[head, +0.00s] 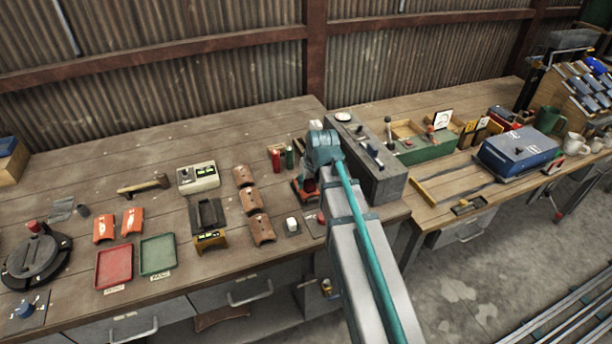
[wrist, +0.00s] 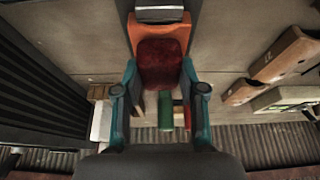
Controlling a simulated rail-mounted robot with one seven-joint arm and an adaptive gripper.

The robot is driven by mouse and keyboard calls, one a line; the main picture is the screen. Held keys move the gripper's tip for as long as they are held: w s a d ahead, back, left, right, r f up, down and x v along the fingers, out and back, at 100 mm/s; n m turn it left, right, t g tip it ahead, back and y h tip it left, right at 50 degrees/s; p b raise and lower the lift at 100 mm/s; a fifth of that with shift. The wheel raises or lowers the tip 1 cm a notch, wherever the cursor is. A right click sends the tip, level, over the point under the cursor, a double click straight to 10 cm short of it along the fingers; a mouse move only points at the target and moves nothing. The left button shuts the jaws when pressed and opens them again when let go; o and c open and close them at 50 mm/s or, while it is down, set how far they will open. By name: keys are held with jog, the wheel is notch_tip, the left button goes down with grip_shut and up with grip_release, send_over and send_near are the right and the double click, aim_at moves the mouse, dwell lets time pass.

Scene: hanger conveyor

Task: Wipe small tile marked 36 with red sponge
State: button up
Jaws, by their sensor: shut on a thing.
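In the wrist view my gripper (wrist: 160,68) has its two teal fingers on either side of a dark red sponge (wrist: 162,56) and is shut on it. An orange piece (wrist: 147,31) shows around and behind the sponge; whether they touch I cannot tell. In the head view my arm covers most of the gripper, and a bit of dark red (head: 304,189) shows beside it on the left bench. I cannot read the number 36 on anything, so I cannot tell which thing is the small tile.
A grey block (head: 374,178) stands close right of my gripper. Curved brown pieces (head: 251,201) lie to its left. A red cylinder (head: 275,159) and a green one (head: 289,157) stand behind it. Small plates with a white knob (head: 292,223) and a red knob (head: 320,217) lie in front.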

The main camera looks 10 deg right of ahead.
aim_at(311, 190)
jog(key=s, duration=0.3)
jog(key=shift+s+d, duration=0.2)
jog(key=shift+d, duration=0.05)
jog(key=r+p, duration=0.2)
jog(key=shift+w+r, duration=0.2)
jog(key=shift+r, duration=0.15)
notch_tip(311, 190, up, 5)
jog(key=p, duration=0.3)
jog(key=shift+r, duration=0.2)
